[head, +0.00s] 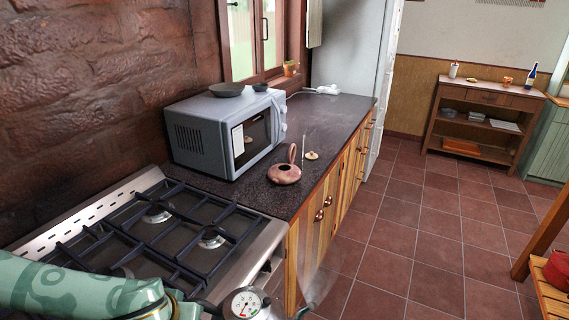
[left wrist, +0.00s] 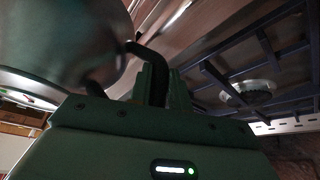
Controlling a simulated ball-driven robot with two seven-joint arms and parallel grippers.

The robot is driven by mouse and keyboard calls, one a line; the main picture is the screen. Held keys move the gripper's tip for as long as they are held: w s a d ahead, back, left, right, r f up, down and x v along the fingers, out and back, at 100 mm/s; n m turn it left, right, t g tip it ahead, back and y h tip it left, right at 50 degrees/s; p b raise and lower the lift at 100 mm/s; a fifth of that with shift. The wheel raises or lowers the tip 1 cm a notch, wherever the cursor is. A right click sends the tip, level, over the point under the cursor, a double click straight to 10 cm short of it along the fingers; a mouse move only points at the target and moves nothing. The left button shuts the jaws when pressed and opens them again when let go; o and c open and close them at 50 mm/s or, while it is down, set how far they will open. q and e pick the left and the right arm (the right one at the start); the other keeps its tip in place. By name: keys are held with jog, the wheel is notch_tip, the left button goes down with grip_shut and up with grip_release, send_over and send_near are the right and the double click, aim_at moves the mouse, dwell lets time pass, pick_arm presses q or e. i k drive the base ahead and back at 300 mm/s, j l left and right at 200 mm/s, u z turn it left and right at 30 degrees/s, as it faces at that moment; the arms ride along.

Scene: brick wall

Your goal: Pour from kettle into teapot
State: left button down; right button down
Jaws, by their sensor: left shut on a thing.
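The reddish-brown teapot (head: 284,174) stands upright on the dark counter in front of the microwave, its handle arching up. Its small round lid (head: 311,156) lies apart on the counter behind it. The metal kettle (head: 244,304), with a round dial on it, shows at the bottom edge of the head view, beside the stove front and well short of the teapot. Most of its body is cut off. In the left wrist view, my left gripper (left wrist: 154,86) is shut on the kettle's dark handle (left wrist: 150,62), with the kettle's body at upper left. My right gripper is out of view.
A gas stove (head: 150,235) with dark grates lies left of the kettle. The microwave (head: 228,132), with a dark dish on top, stands behind the teapot against the brick wall. Counter space beyond the lid is mostly clear. Open tiled floor (head: 420,230) lies to the right.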

aim_at(288, 173)
jog(key=i+l+u, duration=0.15)
jog(key=i+l, duration=0.15)
jog(key=i+l+u, duration=0.1)
jog(key=i+l, duration=0.15)
jog(key=l, duration=0.3)
jog(key=i+l+u, duration=0.15)
jog(key=l, duration=0.35)
jog(key=i+l+u, duration=0.1)
jog(key=i+l, duration=0.2)
jog(key=l, duration=0.2)
jog(key=i+l+u, duration=0.15)
jog(key=l, duration=0.35)
jog(key=i+l+u, duration=0.15)
jog(key=l, duration=0.4)
jog(key=i+l+u, duration=0.1)
jog(key=i+l, duration=0.15)
jog(key=l, duration=0.3)
jog(key=i+l+u, duration=0.15)
jog(key=l, duration=0.4)
